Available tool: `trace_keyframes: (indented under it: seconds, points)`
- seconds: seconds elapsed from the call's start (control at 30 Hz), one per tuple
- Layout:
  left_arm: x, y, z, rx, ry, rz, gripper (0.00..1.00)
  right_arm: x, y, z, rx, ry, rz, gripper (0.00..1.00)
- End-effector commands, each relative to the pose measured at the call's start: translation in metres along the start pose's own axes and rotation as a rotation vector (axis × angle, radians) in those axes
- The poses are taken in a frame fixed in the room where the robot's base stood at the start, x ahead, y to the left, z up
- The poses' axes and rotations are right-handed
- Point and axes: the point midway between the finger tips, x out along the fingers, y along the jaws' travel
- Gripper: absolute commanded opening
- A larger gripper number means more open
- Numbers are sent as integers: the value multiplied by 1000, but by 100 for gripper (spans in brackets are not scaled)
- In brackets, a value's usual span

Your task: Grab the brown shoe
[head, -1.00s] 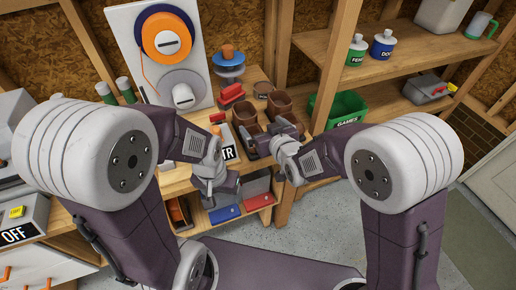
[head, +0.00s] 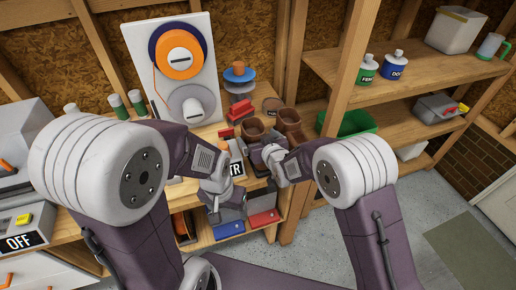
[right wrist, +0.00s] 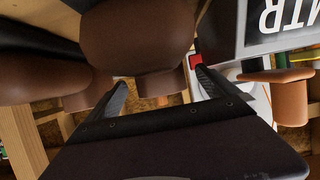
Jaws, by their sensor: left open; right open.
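A pair of brown shoes stands on the workbench, a left one (head: 252,130) and a right one (head: 290,121). Their lower fronts are hidden behind my right gripper (head: 268,156), which is right in front of them. In the right wrist view, the open jaws of my right gripper (right wrist: 160,93) face a large brown shoe (right wrist: 137,38), and part of the shoe shows between the fingers. I cannot tell whether they touch. Another brown shoe part (right wrist: 40,85) lies to the left. My left gripper (head: 228,203) is open and empty, lower at the bench front.
A box lettered "TR" (head: 237,170) is left of the shoes. A wooden post (head: 345,75) and a green bin (head: 357,122) are at the right.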

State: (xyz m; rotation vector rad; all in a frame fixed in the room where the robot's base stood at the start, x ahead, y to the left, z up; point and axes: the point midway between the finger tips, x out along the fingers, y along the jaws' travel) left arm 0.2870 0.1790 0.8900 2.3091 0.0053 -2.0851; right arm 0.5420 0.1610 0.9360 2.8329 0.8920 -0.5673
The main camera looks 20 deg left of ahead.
Motion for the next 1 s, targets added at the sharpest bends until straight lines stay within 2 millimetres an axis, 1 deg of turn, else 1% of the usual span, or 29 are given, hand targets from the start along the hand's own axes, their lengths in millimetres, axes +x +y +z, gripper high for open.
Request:
trace_keyframes:
  seconds: [0.13, 0.17, 0.2, 0.27, 0.3, 0.37, 0.4, 0.47, 0.5, 0.7, 0.77, 0.87, 1.0]
  points:
    - [0, 0, 0, 0, 0, 0, 70, 0, 0, 0, 0, 0, 0, 98]
    - [0, 0, 0, 0, 0, 0, 70, 0, 0, 0, 0, 0, 0, 95]
    - [0, 0, 0, 0, 0, 0, 70, 0, 0, 0, 0, 0, 0, 84]
    - [0, 0, 0, 0, 0, 0, 70, 0, 0, 0, 0, 0, 0, 68]
    - [0, 0, 0, 0, 0, 0, 70, 0, 0, 0, 0, 0, 0, 56]
    - [0, 0, 0, 0, 0, 0, 70, 0, 0, 0, 0, 0, 0, 40]
    - [0, 0, 0, 0, 0, 0, 70, 0, 0, 0, 0, 0, 0, 29]
    - [0, 0, 0, 0, 0, 0, 70, 0, 0, 0, 0, 0, 0, 12]
    - [0, 0, 0, 0, 0, 0, 70, 0, 0, 0, 0, 0, 0, 1]
    - [0, 0, 0, 0, 0, 0, 70, 0, 0, -2, 0, 4, 0, 0]
    - [0, 0, 0, 0, 0, 0, 70, -2, 0, -6, 1, 4, 0, 0]
    - [-2, 0, 0, 0, 0, 0, 70, -9, 0, -24, 1, 9, 0, 0]
    - [-4, 0, 0, 0, 0, 0, 70, -23, 0, -57, 1, 10, 1, 0]
